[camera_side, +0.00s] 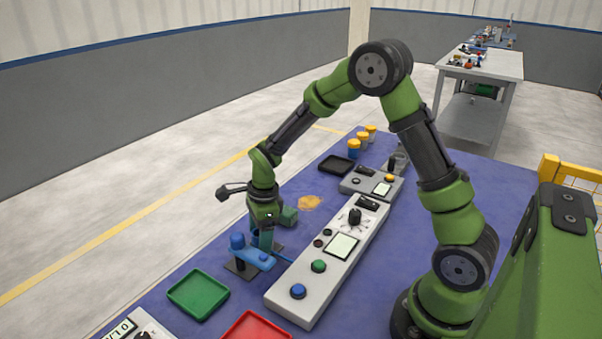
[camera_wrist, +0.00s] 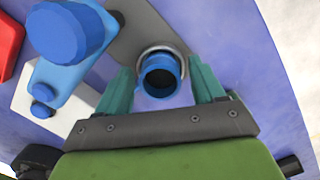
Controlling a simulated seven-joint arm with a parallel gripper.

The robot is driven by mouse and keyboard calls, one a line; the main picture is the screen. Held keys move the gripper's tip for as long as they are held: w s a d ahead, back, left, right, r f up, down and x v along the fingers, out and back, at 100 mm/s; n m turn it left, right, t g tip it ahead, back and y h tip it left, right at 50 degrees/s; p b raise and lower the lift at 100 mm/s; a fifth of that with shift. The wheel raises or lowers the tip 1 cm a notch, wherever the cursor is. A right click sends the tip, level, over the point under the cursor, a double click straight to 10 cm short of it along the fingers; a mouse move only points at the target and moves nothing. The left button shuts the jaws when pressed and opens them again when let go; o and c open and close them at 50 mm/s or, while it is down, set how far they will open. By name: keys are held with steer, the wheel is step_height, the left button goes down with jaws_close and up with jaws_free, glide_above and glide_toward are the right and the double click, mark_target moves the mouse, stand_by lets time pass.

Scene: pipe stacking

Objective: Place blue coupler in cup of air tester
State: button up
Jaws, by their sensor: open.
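The blue coupler (camera_wrist: 160,76) shows in the wrist view as a short open tube, seated upright in the round metal-rimmed cup of the air tester. The air tester (camera_side: 254,256) has a blue body with a blue knob on a dark base plate (camera_wrist: 140,30). My gripper (camera_wrist: 163,73) is open, its teal fingers on either side of the coupler with gaps showing between them and it. In the side view my gripper (camera_side: 265,243) points down just over the tester, and the fingers hide the coupler and cup there.
A long grey control panel (camera_side: 330,258) with buttons stands right of the tester. A green tray (camera_side: 198,294) and a red tray (camera_side: 256,328) lie nearer. A black tray (camera_side: 337,165) and several yellow-capped parts (camera_side: 354,147) are at the back.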

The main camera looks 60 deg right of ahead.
steer(key=shift+r, duration=0.1)
step_height(320, 180, up, 12)
steer(key=d, duration=0.1)
steer(key=s+a+r+n+t, duration=0.2)
steer(key=s+r+n+t, duration=0.1)
steer(key=s+n, duration=0.6)
steer(key=s+a+r+n+t, duration=0.2)
steer(key=s+r+n, duration=0.4)
steer(key=s+n, duration=0.3)
steer(key=n+t, duration=0.1)
steer(key=n, duration=0.1)
steer(key=shift+s+a+r+n+y, duration=0.15)
steer(key=shift+s+r+n+y, duration=0.15)
steer(key=shift+n+y, duration=0.1)
steer(key=shift+w, duration=0.1)
